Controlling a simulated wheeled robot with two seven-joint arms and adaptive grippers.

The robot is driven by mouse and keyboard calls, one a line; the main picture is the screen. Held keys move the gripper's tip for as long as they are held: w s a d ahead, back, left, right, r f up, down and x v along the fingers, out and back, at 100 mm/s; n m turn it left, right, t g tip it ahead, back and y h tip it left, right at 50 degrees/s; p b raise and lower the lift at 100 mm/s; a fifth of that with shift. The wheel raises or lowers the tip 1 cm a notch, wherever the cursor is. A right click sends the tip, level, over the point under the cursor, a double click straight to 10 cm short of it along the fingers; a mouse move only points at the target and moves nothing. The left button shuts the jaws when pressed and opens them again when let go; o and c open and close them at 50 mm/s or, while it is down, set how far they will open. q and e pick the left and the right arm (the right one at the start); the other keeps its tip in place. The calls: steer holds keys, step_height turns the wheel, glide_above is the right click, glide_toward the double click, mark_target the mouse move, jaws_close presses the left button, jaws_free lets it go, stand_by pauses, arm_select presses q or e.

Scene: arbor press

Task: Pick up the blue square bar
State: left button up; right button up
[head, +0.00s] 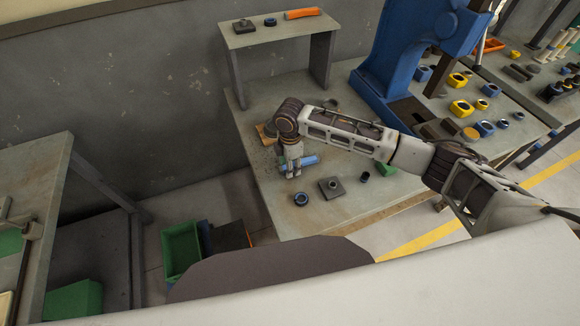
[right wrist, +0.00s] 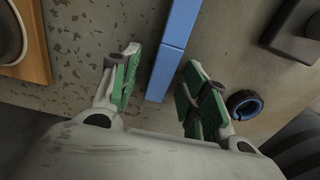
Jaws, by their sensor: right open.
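The blue square bar (head: 309,160) lies on the workbench (head: 268,205), partly hidden behind my right gripper in the head view. In the right wrist view the bar (right wrist: 174,50) runs from the top edge down to between the two green-padded fingers. My right gripper (head: 292,173) comes in from the right and points down over the bar's left part. In the right wrist view it (right wrist: 158,90) is open, with a finger on each side of the bar and a visible gap on both sides. My left gripper is not in view.
A black ring with a blue inside (head: 301,199), a dark square block (head: 331,187) and a small dark ring (head: 365,176) lie near the bar. A blue arbor press (head: 385,80) stands to the right. A raised shelf (head: 270,38) stands behind.

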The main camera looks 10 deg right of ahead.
jaws_close()
steer(key=shift+r, duration=0.1)
stand_by(0.4)
step_height(320, 180, up, 10)
steer(key=shift+b, duration=0.45)
stand_by(0.7)
